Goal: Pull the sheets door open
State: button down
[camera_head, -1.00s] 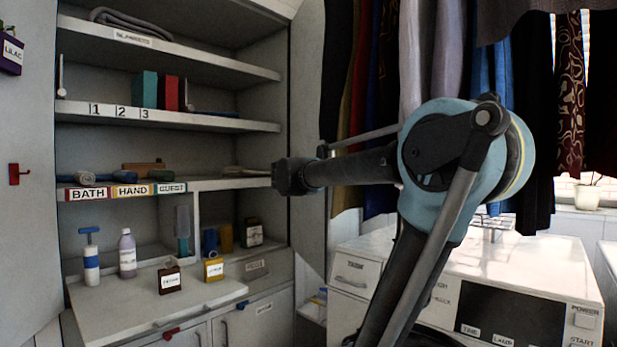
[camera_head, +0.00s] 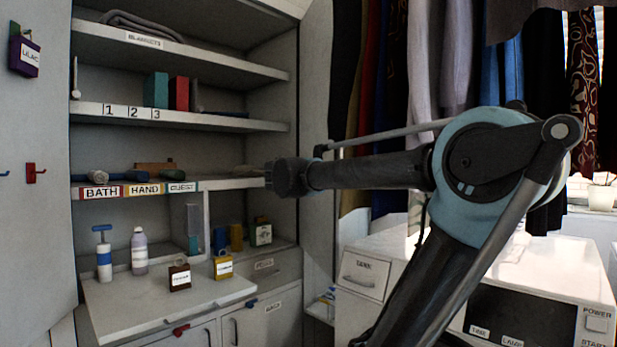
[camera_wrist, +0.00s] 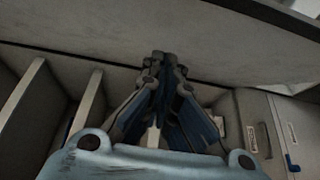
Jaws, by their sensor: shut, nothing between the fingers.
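No label that I can read says sheets. A lower cabinet door (camera_head: 268,328) with a small, blurred label and a grey handle stands below the fold-out board; I cannot tell if it is the sheets door. It looks shut. A neighbouring lower door with a red pull (camera_head: 181,330) is partly cut off by the frame's bottom. In the wrist view my gripper (camera_wrist: 160,60) is shut and empty, its fingertips close together before a pale panel. In the head view my arm ends in front of the towel shelf, well above the lower doors.
The fold-out board (camera_head: 120,315) holds a blue-and-white bottle (camera_head: 104,262), a pale bottle (camera_head: 139,250) and labelled boxes. A towel shelf (camera_head: 225,184) lies behind my arm's end. Hanging clothes (camera_head: 430,60) and a white appliance (camera_head: 560,270) stand at right.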

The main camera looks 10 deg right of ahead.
jog(key=s, duration=0.7)
jog(key=s+d+f+m+g, duration=0.2)
jog(key=s+d+f+g, duration=0.15)
jog(key=f, duration=0.55)
jog(key=s+d+f+m+g+y, duration=0.1)
jog(key=s+d+f+m+g, duration=0.2)
jog(key=f, duration=0.5)
jog(key=s+d+f+m+g, duration=0.25)
jog(key=s+f, duration=0.25)
jog(key=f, duration=0.4)
jog(key=s+a+f+m+g+y, duration=0.2)
jog(key=s+a+f+y, duration=0.2)
jog(key=s+f, duration=0.3)
jog(key=s+a+f+m+g+y, duration=0.2)
jog(key=s+f, duration=0.5)
jog(key=f, duration=0.6)
jog(key=a+y, duration=0.1)
jog(key=a, duration=0.1)
jog(key=shift+s+a+g+y, duration=0.3)
jog(key=shift+s+y, duration=0.1)
jog(key=shift+m, duration=0.25)
jog(key=shift+w+f, duration=0.2)
jog(key=shift+w, duration=0.25)
